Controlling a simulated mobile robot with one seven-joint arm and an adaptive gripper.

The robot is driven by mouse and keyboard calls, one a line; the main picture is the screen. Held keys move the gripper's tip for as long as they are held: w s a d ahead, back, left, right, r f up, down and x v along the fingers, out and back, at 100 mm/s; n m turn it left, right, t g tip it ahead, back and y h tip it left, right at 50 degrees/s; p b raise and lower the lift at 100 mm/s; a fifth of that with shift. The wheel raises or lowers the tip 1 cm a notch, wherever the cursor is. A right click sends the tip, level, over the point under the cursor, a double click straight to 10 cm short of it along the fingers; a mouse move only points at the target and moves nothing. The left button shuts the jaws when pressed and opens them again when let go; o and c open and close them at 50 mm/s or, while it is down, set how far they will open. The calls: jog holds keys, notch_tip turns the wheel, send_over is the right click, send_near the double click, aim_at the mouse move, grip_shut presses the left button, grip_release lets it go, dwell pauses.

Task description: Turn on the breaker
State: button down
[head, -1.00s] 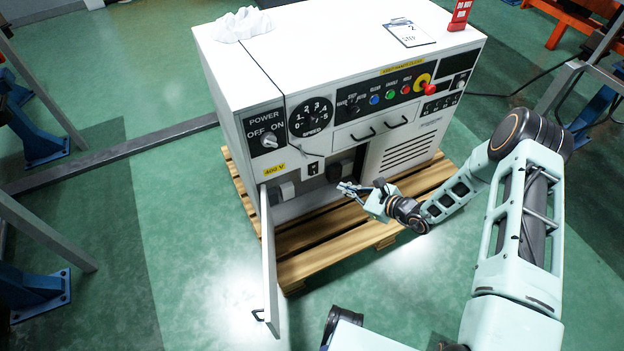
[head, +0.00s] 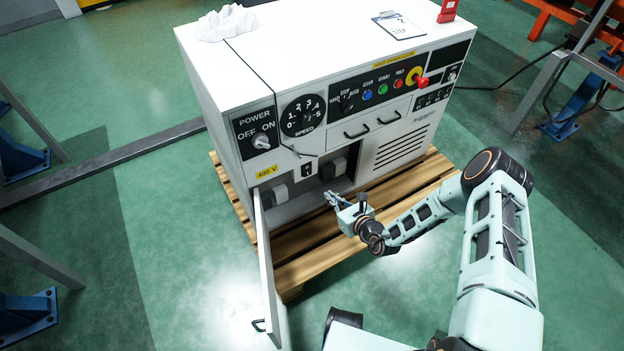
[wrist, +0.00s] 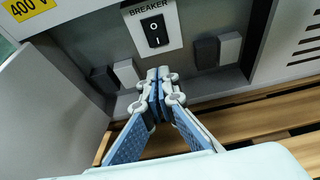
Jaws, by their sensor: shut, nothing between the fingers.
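The breaker (wrist: 155,31) is a black rocker switch on a white plate labelled BREAKER, inside the cabinet's lower compartment. In the head view the breaker (head: 307,169) is small, and its rocker position is too small to tell there. In the wrist view the rocker shows a ring mark above and a bar mark below. My gripper (wrist: 158,75) is shut and empty, with its fingertips just below the breaker in the picture and apart from it. In the head view my gripper (head: 331,196) is in front of the open compartment, below and right of the breaker.
The cabinet door (head: 265,270) stands open on the left, also visible in the wrist view (wrist: 55,100). Grey and dark blocks (wrist: 217,48) sit on both sides inside the compartment. A wooden pallet (head: 300,265) lies under the cabinet. A POWER knob (head: 262,141) is above.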

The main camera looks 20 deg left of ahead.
aim_at(308, 174)
jog(key=b+x, duration=0.1)
jog(key=x, duration=0.3)
jog(key=b+x, duration=0.2)
jog(key=x, duration=0.2)
jog(key=b+x, duration=0.1)
jog(key=x, duration=0.3)
jog(key=shift+w+a+r+b, duration=0.1)
jog(key=shift+w+r+b, duration=0.2)
jog(key=shift+b, duration=0.1)
jog(key=shift+w+a, duration=0.3)
jog(key=shift+a, duration=0.15)
jog(key=shift+w+a+f+t+y+b, duration=0.15)
jog(key=shift+w+a+t+y+b, duration=0.25)
jog(key=shift+b, duration=0.5)
jog(key=shift+s+d, duration=0.15)
